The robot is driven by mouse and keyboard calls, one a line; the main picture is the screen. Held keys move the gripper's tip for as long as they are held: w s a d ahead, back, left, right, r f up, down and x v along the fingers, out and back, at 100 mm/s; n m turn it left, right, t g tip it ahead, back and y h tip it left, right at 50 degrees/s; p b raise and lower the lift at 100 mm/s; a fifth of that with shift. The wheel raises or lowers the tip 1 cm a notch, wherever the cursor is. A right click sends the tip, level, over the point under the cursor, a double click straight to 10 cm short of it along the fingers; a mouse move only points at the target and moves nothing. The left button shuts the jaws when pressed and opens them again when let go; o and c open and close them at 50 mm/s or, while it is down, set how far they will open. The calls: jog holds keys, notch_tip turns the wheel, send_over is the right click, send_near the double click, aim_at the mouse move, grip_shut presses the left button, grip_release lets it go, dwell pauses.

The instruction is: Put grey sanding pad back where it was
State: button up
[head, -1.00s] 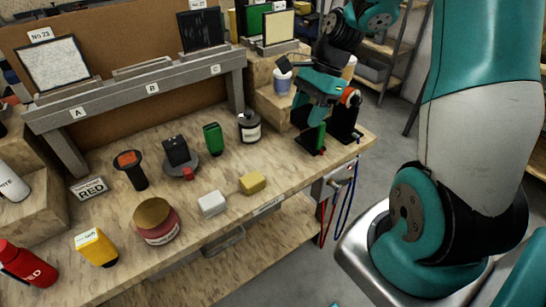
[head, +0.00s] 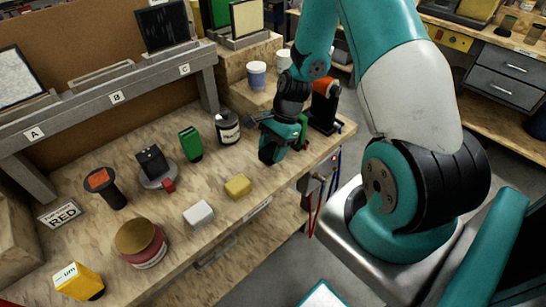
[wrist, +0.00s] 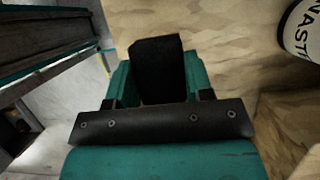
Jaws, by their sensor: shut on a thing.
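My gripper (head: 272,150) is low over the right part of the wooden bench, right of and behind the yellow block. In the wrist view my gripper (wrist: 158,75) has its teal fingers on either side of a dark, nearly black block (wrist: 158,68), and it is shut on it. I cannot tell for sure whether this block is the grey sanding pad. The block is hard to make out in the head view. A pale grey block (head: 199,214) lies on the bench near its front edge, left of the yellow block (head: 237,187).
A black jar with a white label (head: 228,127) stands left of my gripper; it also shows in the wrist view (wrist: 303,28). A green item (head: 191,144) and a black stand (head: 324,106) are nearby. Bare bench lies around the yellow block.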

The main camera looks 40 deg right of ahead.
jog(key=shift+f, duration=2)
jog(key=shift+f, duration=0.15)
jog(key=o, duration=0.9)
jog(key=shift+r, duration=0.2)
